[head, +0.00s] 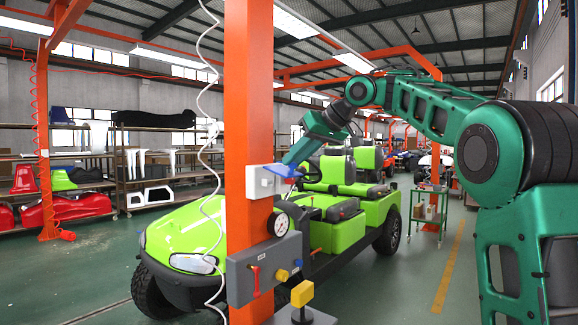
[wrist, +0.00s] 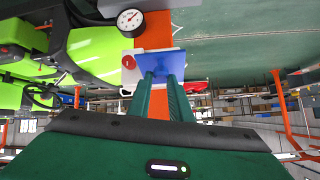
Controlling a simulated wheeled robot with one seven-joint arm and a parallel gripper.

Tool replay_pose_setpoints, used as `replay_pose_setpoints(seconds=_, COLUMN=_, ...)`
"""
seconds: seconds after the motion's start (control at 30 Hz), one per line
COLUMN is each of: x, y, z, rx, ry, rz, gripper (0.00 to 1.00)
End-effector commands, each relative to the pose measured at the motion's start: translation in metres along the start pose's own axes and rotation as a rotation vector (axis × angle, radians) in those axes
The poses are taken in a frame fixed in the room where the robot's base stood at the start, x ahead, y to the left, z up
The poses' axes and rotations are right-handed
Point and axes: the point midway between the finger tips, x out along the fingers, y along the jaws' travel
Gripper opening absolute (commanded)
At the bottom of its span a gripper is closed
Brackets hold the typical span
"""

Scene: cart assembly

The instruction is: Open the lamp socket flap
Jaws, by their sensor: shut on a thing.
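The lamp socket is a small white box (head: 264,182) on the orange post. Its blue flap (head: 285,170) sticks out from the box's upper right side, tilted away from the box. In the wrist view the flap (wrist: 166,61) shows as a blue panel in front of the fingertips, beside the white box (wrist: 129,80). My gripper (wrist: 162,77) is shut on the flap. In the head view my gripper (head: 291,163) reaches down to the flap from the upper right. The fingers hide part of the flap, and the exact grip on its edge is hard to see.
A dial gauge (head: 279,223) and a grey control box (head: 263,270) with a red lever and yellow knob sit lower on the orange post (head: 248,90). A yellow block (head: 302,293) stands at the bottom. A white coiled cable (head: 209,150) hangs left. A green cart (head: 345,190) stands behind.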

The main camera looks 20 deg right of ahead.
Motion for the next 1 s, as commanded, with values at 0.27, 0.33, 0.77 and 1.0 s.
replay_pose_setpoints(seconds=0.27, x=-0.009, y=-0.002, z=-0.014, rx=0.002, ry=0.013, rz=-0.002, gripper=0.00)
replay_pose_setpoints(seconds=0.33, x=-0.010, y=-0.004, z=-0.017, rx=0.001, ry=0.013, rz=-0.003, gripper=0.00)
replay_pose_setpoints(seconds=0.77, x=-0.012, y=-0.003, z=-0.017, rx=0.003, ry=0.010, rz=0.002, gripper=0.37)
replay_pose_setpoints(seconds=1.0, x=-0.020, y=-0.002, z=-0.018, rx=0.004, ry=0.011, rz=0.004, gripper=0.37)
